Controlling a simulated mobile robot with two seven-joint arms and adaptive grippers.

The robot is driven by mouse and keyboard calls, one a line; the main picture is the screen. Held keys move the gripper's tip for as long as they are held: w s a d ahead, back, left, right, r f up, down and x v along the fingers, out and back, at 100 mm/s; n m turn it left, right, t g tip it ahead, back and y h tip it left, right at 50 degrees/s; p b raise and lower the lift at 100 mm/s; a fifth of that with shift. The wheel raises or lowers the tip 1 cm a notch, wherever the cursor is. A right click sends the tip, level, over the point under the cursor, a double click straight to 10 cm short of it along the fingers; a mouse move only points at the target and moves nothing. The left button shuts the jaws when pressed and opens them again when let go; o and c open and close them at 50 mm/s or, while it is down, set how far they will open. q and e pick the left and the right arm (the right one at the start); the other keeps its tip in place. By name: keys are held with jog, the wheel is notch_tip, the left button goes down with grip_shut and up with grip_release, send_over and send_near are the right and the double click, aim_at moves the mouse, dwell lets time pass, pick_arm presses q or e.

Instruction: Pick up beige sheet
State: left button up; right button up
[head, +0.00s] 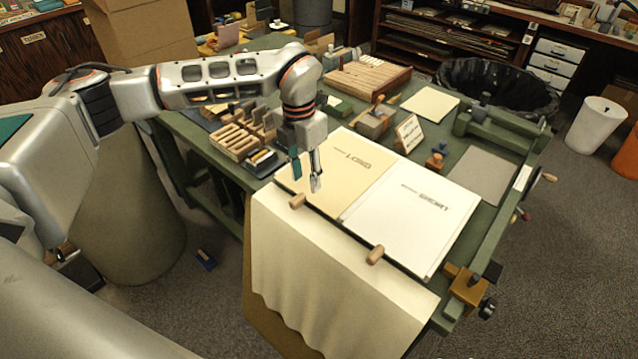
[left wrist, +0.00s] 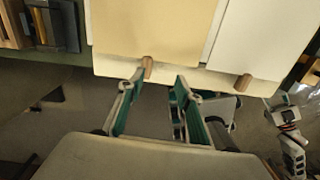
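The beige sheet (head: 345,170) lies flat in the left half of a pale two-part board on the green table, beside a white sheet (head: 425,215). It also shows at the top of the left wrist view (left wrist: 160,28). A small wooden peg (head: 298,201) sits at its near edge. My left gripper (head: 306,183) points down over the near left part of the beige sheet, with its fingers apart and nothing between them. Its open fingers also show in the left wrist view (left wrist: 159,82). A grey jointed part (left wrist: 287,120) at that view's right edge may be my right gripper; its fingers are unclear.
A second wooden peg (head: 375,255) is at the white sheet's near edge. A cream cloth (head: 320,275) hangs over the table front. A wooden rack (head: 238,140), a small sign (head: 409,133) and a grey sheet (head: 482,175) lie around the board.

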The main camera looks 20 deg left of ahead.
aim_at(298, 197)
pick_arm(q)
jog(key=shift+w+a+r+y, duration=0.15)
jog(key=shift+a+y, duration=0.15)
jog(key=shift+a, duration=0.55)
jog(key=shift+a+f, duration=0.2)
jog(key=shift+f, duration=0.1)
notch_tip(298, 197, down, 7)
jog(key=shift+a+r, duration=0.1)
jog(key=shift+a, duration=0.05)
jog(key=c, duration=0.9)
